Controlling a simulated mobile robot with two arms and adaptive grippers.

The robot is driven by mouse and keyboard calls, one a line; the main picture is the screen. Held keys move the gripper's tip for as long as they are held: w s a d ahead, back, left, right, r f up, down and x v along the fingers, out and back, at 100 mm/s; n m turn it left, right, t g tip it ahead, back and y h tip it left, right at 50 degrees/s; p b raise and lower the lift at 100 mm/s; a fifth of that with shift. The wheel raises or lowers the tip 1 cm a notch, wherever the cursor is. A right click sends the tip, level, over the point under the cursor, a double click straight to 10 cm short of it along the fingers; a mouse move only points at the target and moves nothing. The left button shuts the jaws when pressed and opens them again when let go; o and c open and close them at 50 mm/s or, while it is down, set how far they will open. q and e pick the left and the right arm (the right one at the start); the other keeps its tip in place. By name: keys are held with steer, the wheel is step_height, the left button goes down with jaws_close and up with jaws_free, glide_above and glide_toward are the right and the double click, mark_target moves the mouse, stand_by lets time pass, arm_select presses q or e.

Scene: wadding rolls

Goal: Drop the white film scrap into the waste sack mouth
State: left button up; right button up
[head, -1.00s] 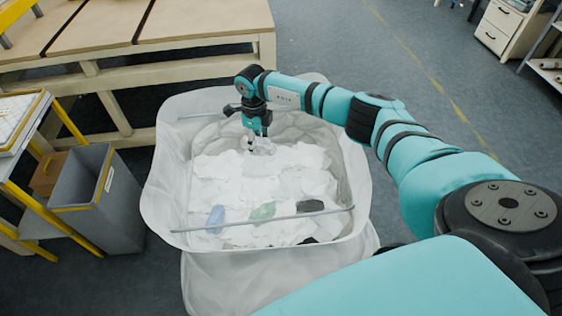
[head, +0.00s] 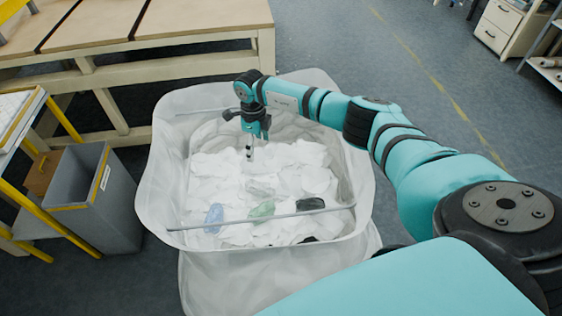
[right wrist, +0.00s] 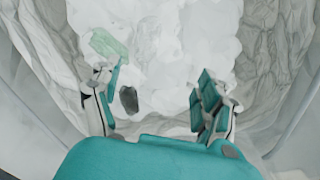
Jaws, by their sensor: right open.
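The waste sack (head: 155,195) is a large translucent white bag with a wide open mouth, filled with white wadding pieces. My right gripper (head: 249,153) points down inside the mouth, above the contents. Its two fingers stand apart with nothing between them in the right wrist view (right wrist: 155,102). A pale translucent piece, seemingly the white film scrap (head: 262,187), lies on the wadding just below and in front of the gripper. I cannot pick it out in the right wrist view. My left gripper is out of view.
Blue (head: 213,217), green (head: 262,210) and dark (head: 310,204) pieces lie near the sack's front. A thin rod (head: 190,227) crosses the front of the mouth. A grey bin (head: 115,205) stands left, a wooden table (head: 200,20) behind.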

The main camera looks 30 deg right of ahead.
step_height(320, 180, up, 12)
stand_by(0.5)
stand_by(0.4)
